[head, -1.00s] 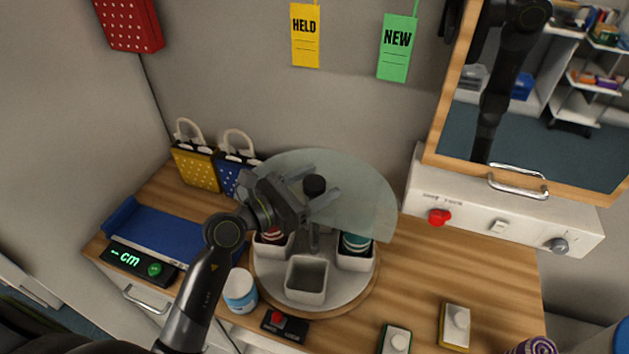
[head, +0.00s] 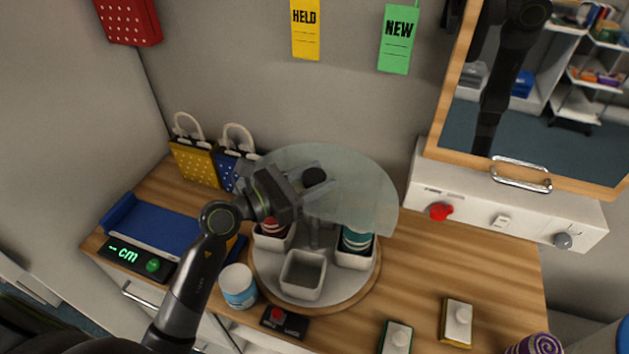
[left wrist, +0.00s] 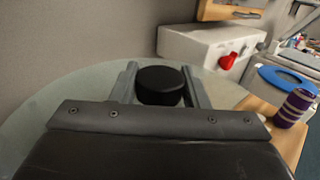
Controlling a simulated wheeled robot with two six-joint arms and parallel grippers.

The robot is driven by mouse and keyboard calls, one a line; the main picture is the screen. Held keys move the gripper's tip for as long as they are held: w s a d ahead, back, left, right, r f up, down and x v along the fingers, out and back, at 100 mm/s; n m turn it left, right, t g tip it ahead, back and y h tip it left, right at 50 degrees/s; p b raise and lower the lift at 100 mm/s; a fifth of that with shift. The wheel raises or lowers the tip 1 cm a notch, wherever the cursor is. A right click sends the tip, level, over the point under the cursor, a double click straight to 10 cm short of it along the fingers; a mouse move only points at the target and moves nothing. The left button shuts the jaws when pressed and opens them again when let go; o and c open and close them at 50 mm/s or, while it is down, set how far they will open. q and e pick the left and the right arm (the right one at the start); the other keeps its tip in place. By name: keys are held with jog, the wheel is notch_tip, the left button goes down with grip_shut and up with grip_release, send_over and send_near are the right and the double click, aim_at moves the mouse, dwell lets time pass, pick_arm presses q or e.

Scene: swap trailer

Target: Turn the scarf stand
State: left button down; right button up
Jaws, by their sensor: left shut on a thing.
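The scarf stand is a round turntable (head: 318,290) with several white square cups and a translucent disc (head: 362,185) above them on a central post. A black knob (head: 314,176) tops the post. My left gripper (head: 314,182) is shut on the knob, with a finger on each side. The left wrist view shows the knob (left wrist: 161,85) between the two fingers. The front cup (head: 303,274) looks empty. The left cup (head: 272,236) holds something red and dark, and the right cup (head: 355,248) holds a teal striped roll (head: 357,238). My right gripper is not in view.
A white jar (head: 238,287) and a black box with a red button (head: 284,321) stand close to the turntable's front. A blue tray (head: 155,228) lies left, with two bags (head: 195,163) behind. A mirror cabinet stands right.

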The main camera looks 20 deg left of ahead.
pick_arm(q)
jog(key=shift+m+g+h, duration=0.4)
jog(key=shift+h, duration=0.1)
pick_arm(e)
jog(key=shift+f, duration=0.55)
pick_arm(q)
jog(key=c, duration=0.8)
grip_release()
jog(key=shift+c, duration=0.2)
